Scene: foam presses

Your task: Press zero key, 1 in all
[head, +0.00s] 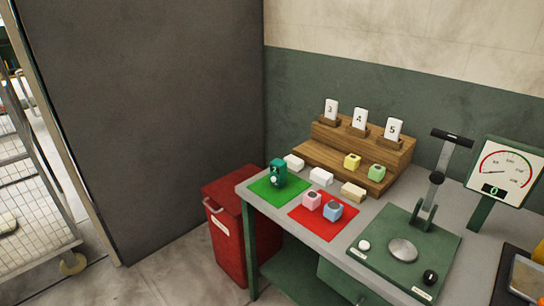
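A green press or test stand (390,228) sits at the right on the grey table. Its base carries a round silver plate (402,249), a small white round button (364,246) at front left and a black knob (430,277) at front right. Both have small labels too small to read, so I cannot tell for certain which is the zero key. A dial gauge (507,170) stands behind it at right, with a small green digit display (493,190) that seems to read 0. Neither of my grippers is in view.
A green mat (262,188) holds a teal device (278,174). A red mat (322,226) holds a pink block (312,201) and a blue block (333,211). A wooden stepped rack (325,157) carries numbered cards and blocks. A red bin (228,250) stands left of the table.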

